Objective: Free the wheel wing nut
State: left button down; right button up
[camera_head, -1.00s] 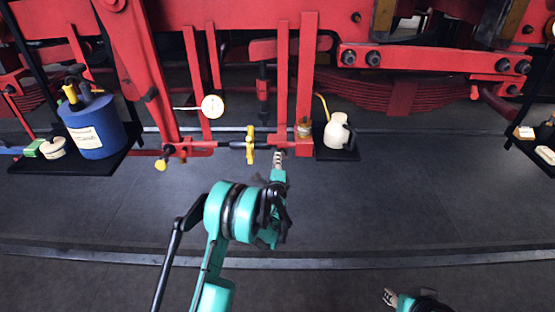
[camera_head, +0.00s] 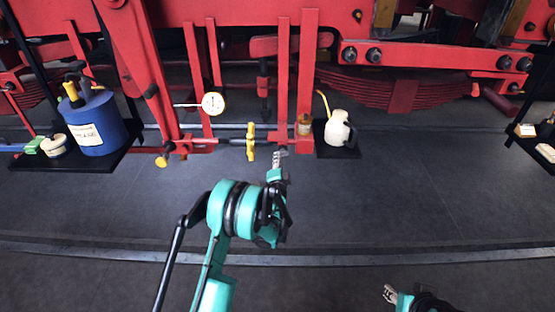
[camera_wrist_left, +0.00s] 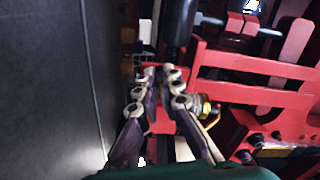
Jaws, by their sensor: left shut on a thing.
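A yellow winged piece (camera_head: 250,142) stands upright on the horizontal rod between the red posts in the head view. It looks like the wing nut. My left gripper (camera_head: 280,156) is just to its right and below, under the foot of the red posts (camera_head: 306,75). In the left wrist view, the fingertips (camera_wrist_left: 161,78) sit close together against the red bracket, below a black cylinder (camera_wrist_left: 178,25). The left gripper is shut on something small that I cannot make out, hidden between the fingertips. My right gripper (camera_head: 390,293) shows at the bottom edge; its opening is unclear.
A dial gauge (camera_head: 213,103) and a yellow knob (camera_head: 162,161) are to the left. A blue container (camera_head: 97,126) stands on a black shelf. A cream oil can (camera_head: 338,128) stands on a black tray to the right. The dark floor in front is mostly clear.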

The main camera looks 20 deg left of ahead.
pick_arm(q)
jog(key=shift+d, duration=0.1)
jog(key=c, duration=1.7)
grip_release()
jog(key=shift+w, duration=0.1)
jog(key=v, duration=0.7)
jog(key=shift+s+d, duration=0.1)
jog(key=shift+s, duration=0.2)
jog(key=shift+r, duration=0.1)
